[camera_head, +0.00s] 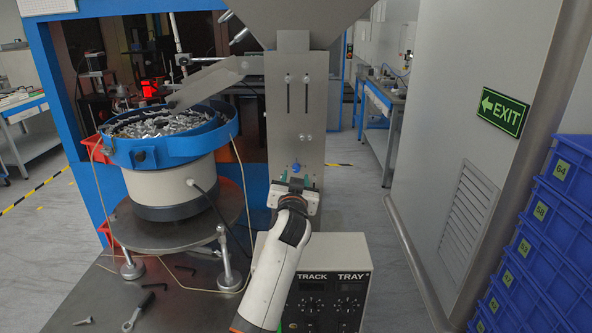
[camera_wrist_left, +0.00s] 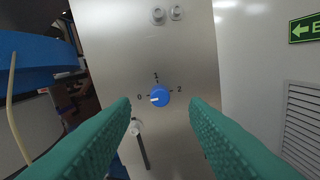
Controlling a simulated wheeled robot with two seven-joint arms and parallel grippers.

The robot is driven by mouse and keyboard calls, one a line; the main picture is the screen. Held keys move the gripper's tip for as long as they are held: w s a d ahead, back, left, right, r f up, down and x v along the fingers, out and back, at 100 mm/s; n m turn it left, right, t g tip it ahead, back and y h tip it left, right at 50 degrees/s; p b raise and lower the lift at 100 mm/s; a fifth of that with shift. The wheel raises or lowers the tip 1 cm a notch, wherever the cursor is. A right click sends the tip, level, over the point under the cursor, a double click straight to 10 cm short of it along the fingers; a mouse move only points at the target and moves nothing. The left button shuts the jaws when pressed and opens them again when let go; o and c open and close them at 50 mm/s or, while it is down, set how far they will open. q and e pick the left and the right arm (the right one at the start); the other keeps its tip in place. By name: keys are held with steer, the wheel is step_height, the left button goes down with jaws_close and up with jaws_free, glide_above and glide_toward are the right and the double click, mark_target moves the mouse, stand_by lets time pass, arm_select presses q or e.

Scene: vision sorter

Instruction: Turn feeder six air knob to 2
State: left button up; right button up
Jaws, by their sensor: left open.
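A blue round knob (camera_head: 296,167) sits on the upright steel plate below the hopper. In the left wrist view the knob (camera_wrist_left: 159,95) has marks around it, with 0 on the left and 2 on the right. A pale pointer line on the knob lies on its left side, towards the 0. My left gripper (camera_head: 297,180) faces the plate in front of the knob. In the left wrist view its two green fingers (camera_wrist_left: 160,104) are open, one on either side of the knob, with clear gaps and nothing between them. My right gripper is out of view.
The steel plate (camera_head: 295,110) has slots and bolts. A blue bowl feeder (camera_head: 165,155) full of metal parts stands left on a round table. A TRACK/TRAY control box (camera_head: 352,250) stands below my left arm. Blue crates (camera_head: 550,240) are stacked at right.

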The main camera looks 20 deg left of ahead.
mark_target(296, 170)
arm_select(q)
steer(key=x, duration=0.4)
steer(key=shift+w+a, duration=0.1)
steer(key=shift+w, duration=0.35)
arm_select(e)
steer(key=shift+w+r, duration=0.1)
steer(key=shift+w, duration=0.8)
arm_select(q)
steer(key=shift+c, duration=0.3)
jaws_close()
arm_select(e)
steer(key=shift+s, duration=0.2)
